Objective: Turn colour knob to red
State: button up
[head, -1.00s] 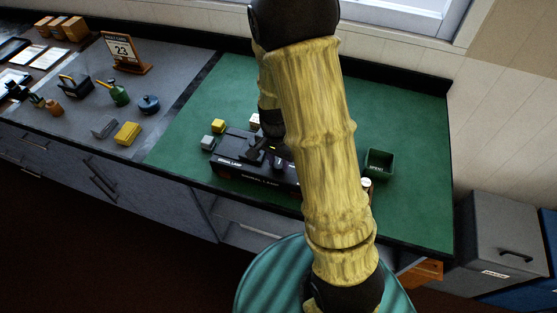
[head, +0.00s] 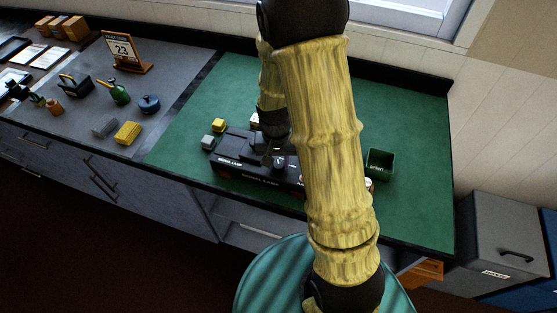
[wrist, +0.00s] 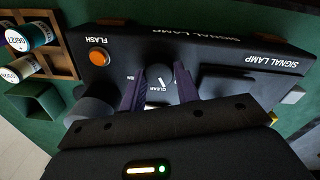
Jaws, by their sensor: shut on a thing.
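The black signal lamp box (head: 232,166) stands on the green mat, partly hidden by my arm in the head view. It also shows in the wrist view (wrist: 215,50), with upside-down "SIGNAL LAMP" lettering. My gripper (wrist: 161,84) is shut on the colour knob (wrist: 159,72), with one purple finger on each side. The knob's pale mark lies near the "CLEAR" label; a label ending in "EN" shows left of the fingers. The red label cannot be seen. An orange button (wrist: 99,57) sits beside "FLASH".
A green bin (head: 379,164) stands right of the lamp box; my arm crosses in front of the box's right part. Small yellow (head: 218,125) and grey (head: 208,142) blocks lie to its left. The wrist view shows labelled containers (wrist: 33,34) in a wooden holder.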

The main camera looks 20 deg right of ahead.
aim_at(275, 164)
jog(key=n, duration=0.4)
dwell(0.4)
jog(key=o, duration=1)
jog(key=shift+a, duration=0.1)
jog(key=shift+c, duration=0.2)
jog(key=shift+r, duration=0.1)
notch_tip(275, 164, up, 17)
jog(key=shift+a+r+b, duration=0.15)
jog(key=shift+a+b, duration=0.2)
jog(key=shift+b, duration=0.1)
